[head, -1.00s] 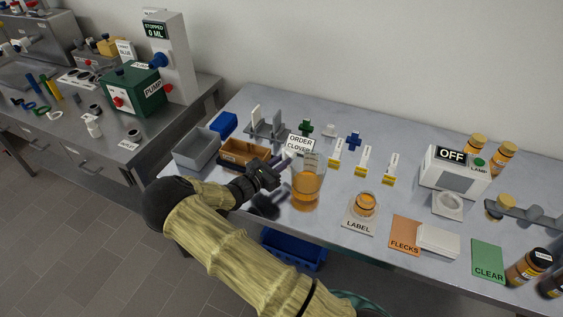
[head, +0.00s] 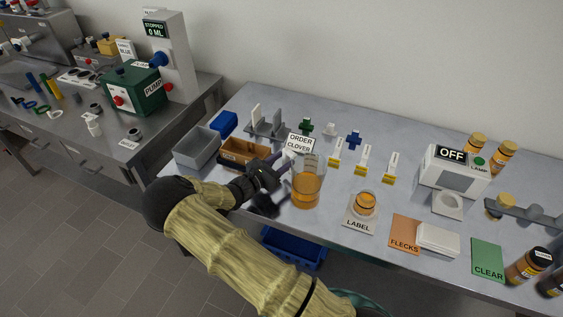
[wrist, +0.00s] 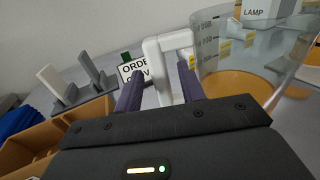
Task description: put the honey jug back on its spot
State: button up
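The honey jug (head: 307,190) is a clear beaker-like vessel with amber honey in its lower part and a white handle. It stands upright near the front edge of the grey table, and also shows at the right of the wrist view (wrist: 240,92). My gripper (head: 285,158) is at the jug's left, on its handle side. In the wrist view, the purple fingers of my gripper (wrist: 160,80) are apart, with the white handle (wrist: 153,68) between them and a gap beside it. I cannot make out a marked spot for the jug.
An ORDER CLOVER sign (head: 300,143) stands behind the jug. A brown box (head: 240,153) and a grey bin (head: 196,148) are to the left. A small honey jar (head: 365,204) on the LABEL plate and the orange FLECKS card (head: 404,236) are to the right.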

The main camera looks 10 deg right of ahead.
jog(key=b+v, duration=0.2)
jog(key=v, duration=1)
jog(key=shift+d, duration=0.1)
jog(key=s+d+m+g, duration=0.1)
jog(key=d, duration=0.1)
jog(key=s+d+m+g+y, duration=0.1)
jog(key=d+m+g, duration=0.1)
jog(key=s+d+m+g, duration=0.1)
jog(key=d+g, duration=0.1)
jog(key=shift+s+d+f+m+y, duration=0.1)
jog(key=shift+s+f+m+y, duration=0.2)
jog(key=shift+s+m, duration=0.1)
jog(key=s+d+m+g+y, duration=0.1)
jog(key=s, duration=0.1)
jog(key=s+d+m+g+y, duration=0.1)
jog(key=s+m, duration=0.1)
jog(key=s+d+m+g+y, duration=0.1)
jog(key=s+d+m+g, duration=0.1)
jog(key=shift+y, duration=0.3)
jog(key=s+r+m+t+y, duration=0.2)
jog(key=s+r+m+y, duration=0.8)
jog(key=m, duration=0.4)
jog(key=shift+s+a+m, duration=0.25)
jog(key=shift+s+m, duration=0.05)
jog(key=shift+s, duration=0.5)
